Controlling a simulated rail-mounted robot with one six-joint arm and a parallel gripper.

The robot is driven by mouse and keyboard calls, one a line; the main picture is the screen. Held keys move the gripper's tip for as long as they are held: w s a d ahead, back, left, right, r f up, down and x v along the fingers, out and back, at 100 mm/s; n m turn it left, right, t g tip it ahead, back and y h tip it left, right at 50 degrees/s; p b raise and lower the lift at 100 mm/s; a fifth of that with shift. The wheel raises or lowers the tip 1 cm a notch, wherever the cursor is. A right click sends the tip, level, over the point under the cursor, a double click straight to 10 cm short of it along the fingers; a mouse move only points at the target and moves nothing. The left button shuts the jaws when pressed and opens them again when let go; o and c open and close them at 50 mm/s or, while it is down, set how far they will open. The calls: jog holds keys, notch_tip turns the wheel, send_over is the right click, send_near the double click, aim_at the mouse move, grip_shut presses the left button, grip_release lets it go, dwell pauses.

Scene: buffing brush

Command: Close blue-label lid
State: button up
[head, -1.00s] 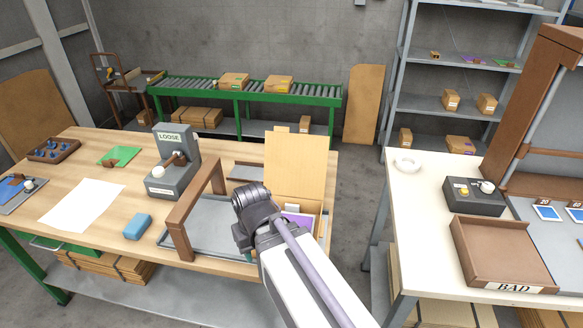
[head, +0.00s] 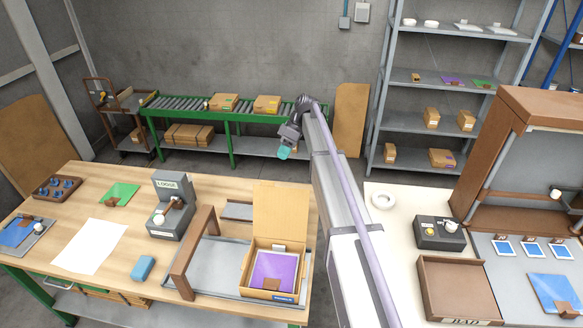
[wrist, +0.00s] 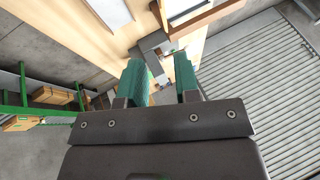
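An open cardboard box (head: 246,272) with a small blue label (head: 283,297) on its front stands at the right end of the wooden table. Its lid (head: 280,212) stands up at the back. A purple item (head: 274,270) lies inside, with a small brown piece at its front edge. My gripper (head: 285,152) is raised above and beyond the lid, near the conveyor in the picture, and touches nothing that I can see. In the wrist view its two teal fingers (wrist: 162,82) are apart with nothing held between them.
A brown frame (head: 195,250) stands over a grey plate left of the box. A grey device marked LOOSE (head: 170,205) and a blue block (head: 143,267) are further left. A green roller conveyor (head: 185,105) carries boxes behind. A white table (head: 390,230) is at right.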

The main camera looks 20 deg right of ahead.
jog(key=b+x, duration=0.9)
jog(key=x, duration=0.2)
jog(key=shift+a, duration=0.4)
grip_shut()
